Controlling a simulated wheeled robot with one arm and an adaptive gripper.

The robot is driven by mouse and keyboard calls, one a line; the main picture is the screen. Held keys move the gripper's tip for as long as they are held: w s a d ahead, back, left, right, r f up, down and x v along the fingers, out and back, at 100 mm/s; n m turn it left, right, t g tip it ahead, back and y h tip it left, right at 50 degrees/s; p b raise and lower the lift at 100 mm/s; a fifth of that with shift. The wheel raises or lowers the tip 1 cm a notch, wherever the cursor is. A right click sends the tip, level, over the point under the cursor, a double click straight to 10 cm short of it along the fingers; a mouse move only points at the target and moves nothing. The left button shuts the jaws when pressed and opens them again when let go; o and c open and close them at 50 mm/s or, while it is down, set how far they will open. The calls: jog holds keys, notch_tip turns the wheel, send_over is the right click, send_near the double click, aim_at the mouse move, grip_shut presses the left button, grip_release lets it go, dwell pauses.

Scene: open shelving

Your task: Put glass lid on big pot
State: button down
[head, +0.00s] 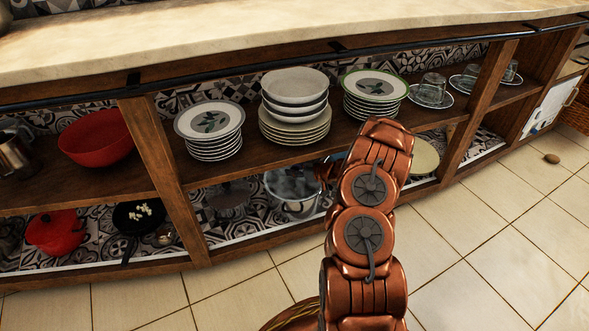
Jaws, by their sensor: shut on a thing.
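The big pot (298,207) is shiny metal and stands on the lower shelf, left of my arm. A greyish, glassy surface, which looks like the glass lid (290,181), shows at the pot's top. I cannot tell whether it rests on the rim or is just above it. My gripper (327,168) is at the pot's upper right, mostly hidden behind my copper arm. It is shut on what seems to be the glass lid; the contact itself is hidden.
A dark round item (228,197) lies left of the pot. Stacked plates (209,124), bowls (295,84) and more plates (375,84) fill the shelf above. A wooden upright (165,180) bounds the bay at left. A pale plate (425,156) is right of my arm. The tiled floor is open.

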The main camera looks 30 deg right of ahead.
dwell(0.3)
jog(key=c, duration=0.7)
grip_release()
jog(key=shift+s+r, duration=0.1)
jog(key=v, duration=1.1)
jog(key=shift+s+d+r, duration=0.1)
jog(key=shift+s+r, duration=0.05)
jog(key=shift+s, duration=0.15)
